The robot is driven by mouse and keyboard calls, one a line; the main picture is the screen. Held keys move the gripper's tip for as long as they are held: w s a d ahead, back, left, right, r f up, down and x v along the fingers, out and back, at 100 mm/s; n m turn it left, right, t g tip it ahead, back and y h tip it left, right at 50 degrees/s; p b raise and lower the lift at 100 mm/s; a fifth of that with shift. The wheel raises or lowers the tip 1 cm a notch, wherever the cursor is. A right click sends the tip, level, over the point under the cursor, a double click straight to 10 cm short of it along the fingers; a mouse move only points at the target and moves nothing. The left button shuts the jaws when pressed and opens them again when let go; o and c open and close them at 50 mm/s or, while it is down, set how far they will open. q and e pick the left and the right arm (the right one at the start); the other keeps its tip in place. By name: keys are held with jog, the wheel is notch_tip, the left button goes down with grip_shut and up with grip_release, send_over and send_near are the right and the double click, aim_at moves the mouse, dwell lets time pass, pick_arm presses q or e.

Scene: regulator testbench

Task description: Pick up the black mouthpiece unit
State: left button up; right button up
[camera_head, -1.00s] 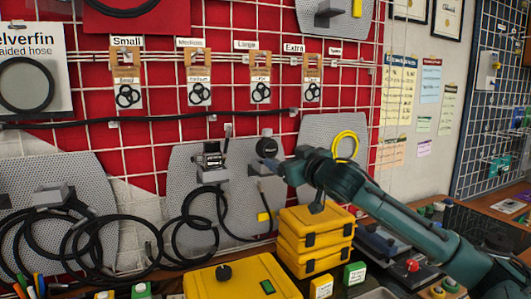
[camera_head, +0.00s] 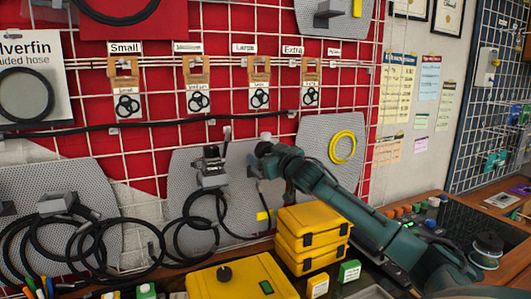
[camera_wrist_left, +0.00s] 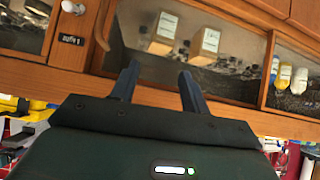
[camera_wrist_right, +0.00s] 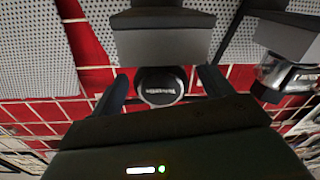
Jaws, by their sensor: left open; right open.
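The black mouthpiece unit (camera_wrist_right: 162,87) shows as a round black disc with pale lettering in the right wrist view. It sits against a grey holder block (camera_wrist_right: 165,45). My right gripper (camera_wrist_right: 165,78) is open, with one finger on each side of the disc; I cannot tell whether they touch it. In the head view my right gripper (camera_head: 265,152) is in front of the perforated panel and hides most of the unit. My left gripper (camera_wrist_left: 158,77) is open and empty in the left wrist view, facing a wooden cabinet; it is not in the head view.
A regulator part on a grey mount (camera_head: 210,165) stands just left of my right gripper. Black hoses (camera_head: 195,220) hang below it. Stacked yellow cases (camera_head: 312,238) stand under my right arm. A yellow coil (camera_head: 343,147) hangs to the right.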

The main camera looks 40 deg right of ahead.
jog(key=shift+w+d, duration=0.15)
jog(key=shift+w, duration=0.45)
jog(key=shift+c, duration=0.3)
jog(key=c, duration=1.1)
jog(key=shift+c, duration=0.3)
jog(key=shift+r, duration=0.1)
